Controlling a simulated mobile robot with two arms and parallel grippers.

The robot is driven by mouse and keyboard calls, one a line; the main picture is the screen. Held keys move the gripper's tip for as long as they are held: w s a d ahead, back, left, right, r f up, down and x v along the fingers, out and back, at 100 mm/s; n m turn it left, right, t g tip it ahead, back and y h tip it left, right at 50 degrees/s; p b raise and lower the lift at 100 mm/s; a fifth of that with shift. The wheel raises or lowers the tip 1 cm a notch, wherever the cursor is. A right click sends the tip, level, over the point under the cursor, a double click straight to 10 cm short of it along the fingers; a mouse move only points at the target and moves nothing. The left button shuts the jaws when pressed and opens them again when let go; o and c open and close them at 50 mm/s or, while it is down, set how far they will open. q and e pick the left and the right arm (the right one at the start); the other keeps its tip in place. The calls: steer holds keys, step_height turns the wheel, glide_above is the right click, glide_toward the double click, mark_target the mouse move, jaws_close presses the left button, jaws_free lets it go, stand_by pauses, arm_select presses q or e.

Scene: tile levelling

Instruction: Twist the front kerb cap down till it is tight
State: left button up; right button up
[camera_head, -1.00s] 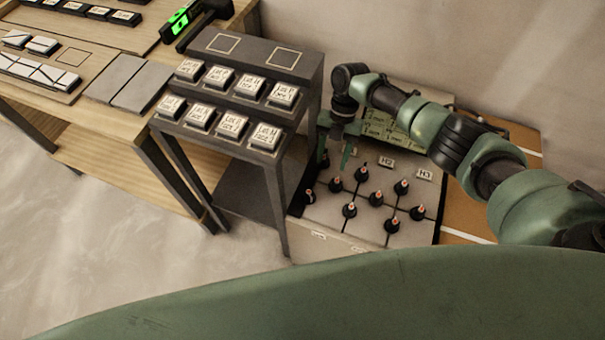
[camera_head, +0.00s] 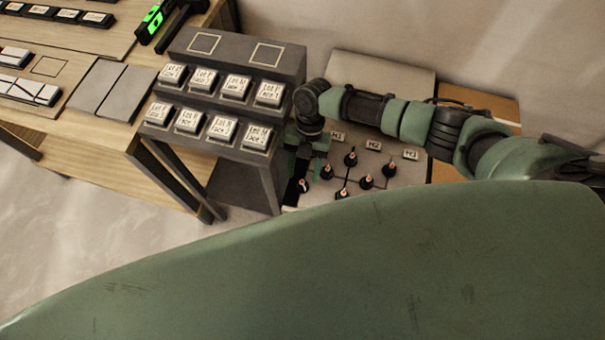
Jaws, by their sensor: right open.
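Several black caps with orange-red tips stand on the pale tiled panel (camera_head: 409,172). The cap nearest the left edge (camera_head: 304,186) stands just below my right gripper (camera_head: 303,168); I take it for the front kerb cap, but no label on it is legible. My right gripper is open and points down over that left edge. Its fingers are small and dark here, and I cannot tell whether they are around the cap or beside it. Other caps (camera_head: 327,171) stand close to its right. My left gripper is out of view.
A dark stepped rack (camera_head: 225,105) with several labelled white blocks stands close left of my right gripper. Small tags marked H2 (camera_head: 373,145) and H3 (camera_head: 410,153) stand behind the caps. A wooden table (camera_head: 120,140) is at the left. My green body hides the panel's front.

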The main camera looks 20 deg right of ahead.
mark_target(302, 182)
steer(key=shift+x, duration=1.55)
steer(key=shift+s+a, duration=0.1)
jaws_close()
steer(key=shift+r, duration=0.1)
steer(key=shift+m, duration=0.3)
